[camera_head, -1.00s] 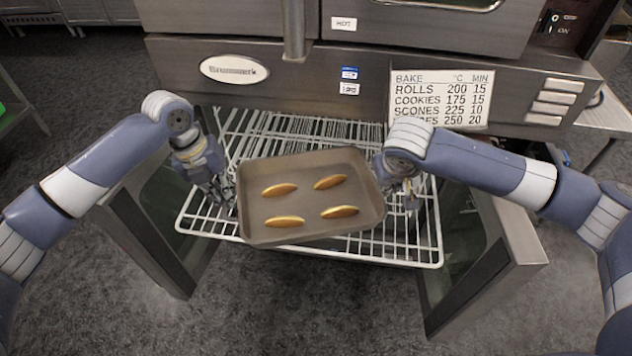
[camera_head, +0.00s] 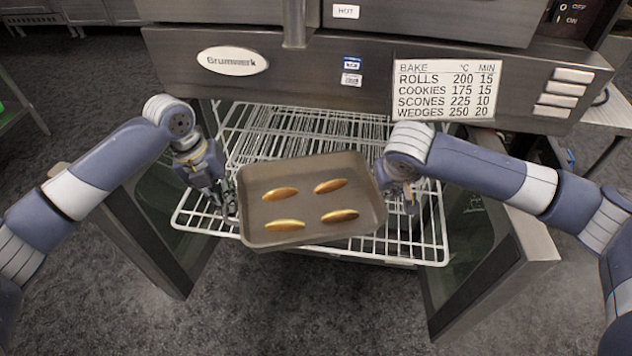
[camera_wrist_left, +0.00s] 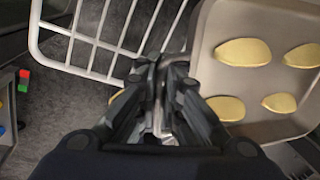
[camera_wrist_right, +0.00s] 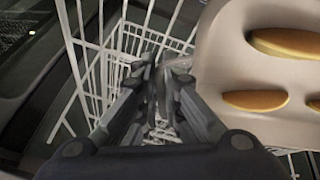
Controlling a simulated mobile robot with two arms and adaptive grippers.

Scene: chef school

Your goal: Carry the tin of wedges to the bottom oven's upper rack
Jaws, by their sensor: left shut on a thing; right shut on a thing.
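The brown rectangular tin (camera_head: 311,232) holds several yellow wedges (camera_head: 281,194). It is over the pulled-out white wire rack (camera_head: 432,225) of the bottom oven, slightly turned; I cannot tell whether it touches the rack. The tin also shows in the left wrist view (camera_wrist_left: 240,88) and in the right wrist view (camera_wrist_right: 228,70). The rack's rear part lies inside the oven. Another wire level shows below it.
The oven's two doors stand open, left (camera_head: 160,235) and right (camera_head: 485,250), flanking the rack. The oven front panel (camera_head: 300,75) is above the opening, with a bake chart (camera_head: 446,90) listing wedges 250, 20. A grey counter stands at the right.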

